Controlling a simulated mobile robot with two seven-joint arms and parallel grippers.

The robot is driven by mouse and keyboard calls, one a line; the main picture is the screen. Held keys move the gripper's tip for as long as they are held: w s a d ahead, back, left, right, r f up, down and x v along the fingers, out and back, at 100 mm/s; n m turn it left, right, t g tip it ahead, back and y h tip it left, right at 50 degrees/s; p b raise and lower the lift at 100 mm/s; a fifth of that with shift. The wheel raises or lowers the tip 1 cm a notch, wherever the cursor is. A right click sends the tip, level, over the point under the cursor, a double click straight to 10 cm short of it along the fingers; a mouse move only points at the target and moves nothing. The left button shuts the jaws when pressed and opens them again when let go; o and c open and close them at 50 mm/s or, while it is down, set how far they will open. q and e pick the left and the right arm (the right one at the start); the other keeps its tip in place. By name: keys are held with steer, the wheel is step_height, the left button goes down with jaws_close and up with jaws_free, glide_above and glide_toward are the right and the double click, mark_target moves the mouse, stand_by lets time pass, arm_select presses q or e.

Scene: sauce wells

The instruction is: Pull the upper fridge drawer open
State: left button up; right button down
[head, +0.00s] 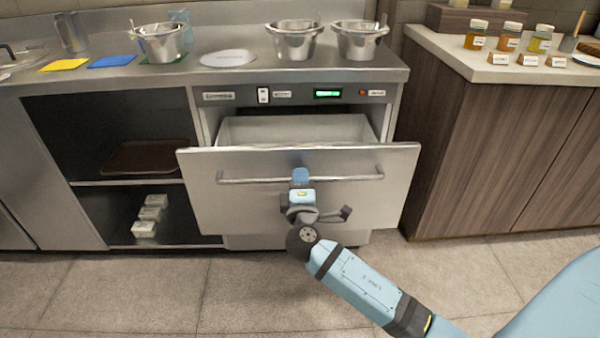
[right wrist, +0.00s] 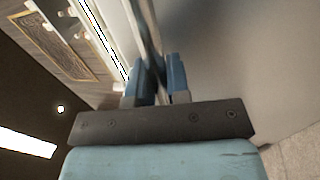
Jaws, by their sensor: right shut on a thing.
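The upper fridge drawer (head: 230,204) stands pulled out from the steel counter in the head view. Its open white inside shows behind the front panel. A horizontal bar handle (head: 240,181) runs along the upper part of the front. My right gripper (head: 300,176) is at the middle of this handle. In the right wrist view its two blue fingers (right wrist: 156,82) are closed around the handle bar (right wrist: 147,40). The hand hides part of the bar in the head view. My left gripper is not in view.
The steel counter (head: 385,72) above holds metal pots (head: 294,42) and a grey disc (head: 228,58). Open shelves with a brown tray (head: 150,157) and white containers (head: 145,229) are at left. A wooden cabinet (head: 480,150) stands close at right. The tiled floor (head: 150,290) in front is clear.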

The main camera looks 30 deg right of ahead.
steer(key=r+v, duration=0.1)
steer(key=v, duration=0.5)
steer(key=shift+s+a, duration=0.3)
steer(key=shift+s, duration=0.15)
steer(key=shift+r, duration=0.1)
steer(key=c, duration=1.1)
jaws_free()
